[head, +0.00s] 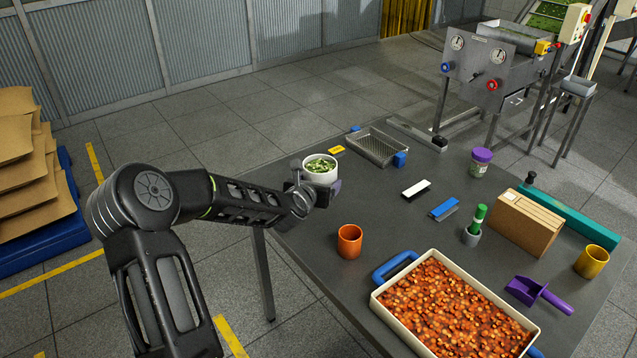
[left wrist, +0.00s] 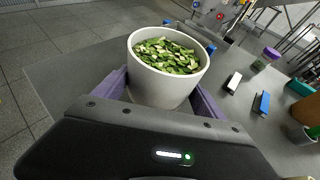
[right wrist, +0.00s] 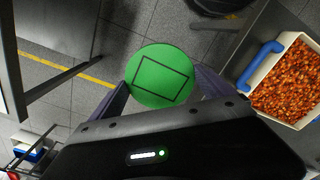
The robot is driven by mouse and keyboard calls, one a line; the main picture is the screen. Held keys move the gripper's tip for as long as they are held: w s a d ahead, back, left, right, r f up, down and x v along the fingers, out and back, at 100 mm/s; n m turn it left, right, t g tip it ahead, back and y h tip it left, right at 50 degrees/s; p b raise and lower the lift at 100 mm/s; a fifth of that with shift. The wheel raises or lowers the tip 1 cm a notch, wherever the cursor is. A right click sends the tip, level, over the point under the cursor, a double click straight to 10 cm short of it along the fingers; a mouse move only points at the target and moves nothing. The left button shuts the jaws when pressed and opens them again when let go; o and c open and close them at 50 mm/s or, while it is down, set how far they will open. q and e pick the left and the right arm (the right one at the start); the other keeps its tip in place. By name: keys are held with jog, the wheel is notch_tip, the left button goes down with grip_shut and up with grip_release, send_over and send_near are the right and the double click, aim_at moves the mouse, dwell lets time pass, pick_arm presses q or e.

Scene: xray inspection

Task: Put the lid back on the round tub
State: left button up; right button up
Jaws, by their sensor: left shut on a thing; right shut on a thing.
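The round white tub (head: 320,173) is open on top and holds green leafy pieces. It stands upright at the left edge of the dark table. My left gripper (head: 314,188) is shut around it, with a finger on either side, as the left wrist view also shows (left wrist: 162,95). The right arm does not show in the head view.
An orange cup (head: 350,242) and a tray of orange-red pieces (head: 377,291) with blue handles are nearer on the table. A perforated metal tray (head: 376,148), a yellow block (head: 337,149) and a blue block (head: 400,159) lie near the tub. The table between tub and orange cup is clear.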

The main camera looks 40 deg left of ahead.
pick_arm(q)
jog(key=shift+c, duration=1.2)
